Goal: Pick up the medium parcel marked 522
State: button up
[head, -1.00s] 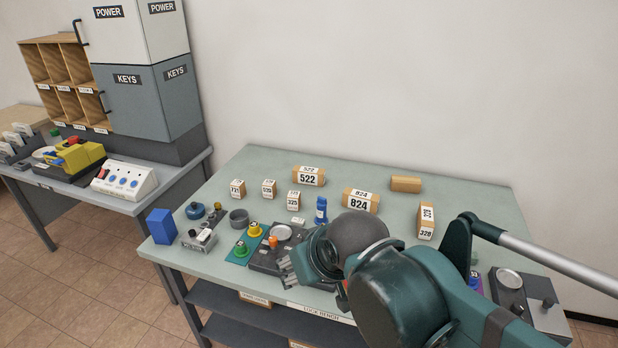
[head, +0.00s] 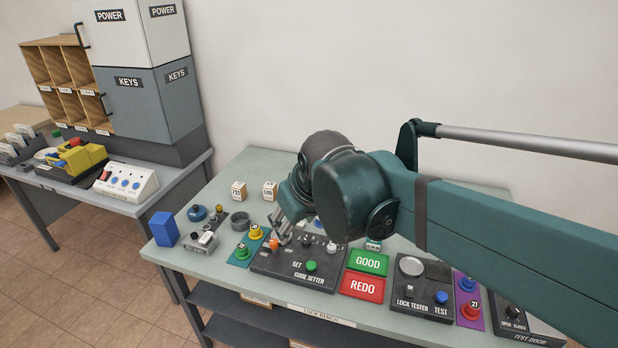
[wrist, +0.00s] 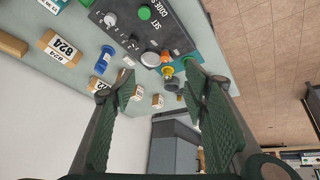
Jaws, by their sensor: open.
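The medium parcel marked 522 (wrist: 97,84) is a brown box with a white label. It shows partly behind my left finger in the wrist view, where only part of its number reads. In the head view it is hidden behind my arm. My gripper (wrist: 160,80) is open with nothing between its fingers. In the head view my gripper (head: 279,232) is above the code setter, toward the front of the bench, apart from the parcel.
Parcel 824 (wrist: 60,47) and a plain brown box (wrist: 12,43) lie near 522. Small parcels (head: 238,190) stand on the bench. The code setter (head: 300,265) lies below my gripper. A wall borders the bench's back.

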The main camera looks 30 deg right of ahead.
jog(key=w+d+r+n+g+p, duration=0.15)
jog(key=w+d, duration=0.25)
jog(key=w, duration=0.5)
jog(key=w+d+n+g+p, duration=0.1)
jog(key=w+d+p, duration=0.2)
jog(key=w, duration=0.6)
jog(key=w+d+r+n+g+p, duration=0.15)
jog(key=w+d, duration=0.25)
jog(key=w, duration=0.5)
jog(key=w+d+f+n+p, duration=0.1)
jog(key=w+d+f+p, duration=0.1)
jog(key=w+d+f, duration=0.3)
jog(key=w+d+f+n+g+p, duration=0.1)
jog(key=w+d+f+p, duration=0.1)
jog(key=w+d+f, duration=0.3)
jog(key=w+d+f+n+g+p, duration=0.1)
jog(key=w+d+f+n+p, duration=0.1)
jog(key=w+d+f, duration=0.3)
jog(key=shift+w+f, duration=1.25)
jog(key=shift+w, duration=0.3)
jog(key=shift+w+d+f, duration=0.1)
jog(key=shift+d+f, duration=0.05)
jog(key=shift+f, duration=0.25)
jog(key=shift+f, duration=1.25)
jog(key=shift+w+d+f+b, duration=0.15)
jog(key=shift+f+b, duration=0.15)
jog(key=shift+f, duration=2.3)
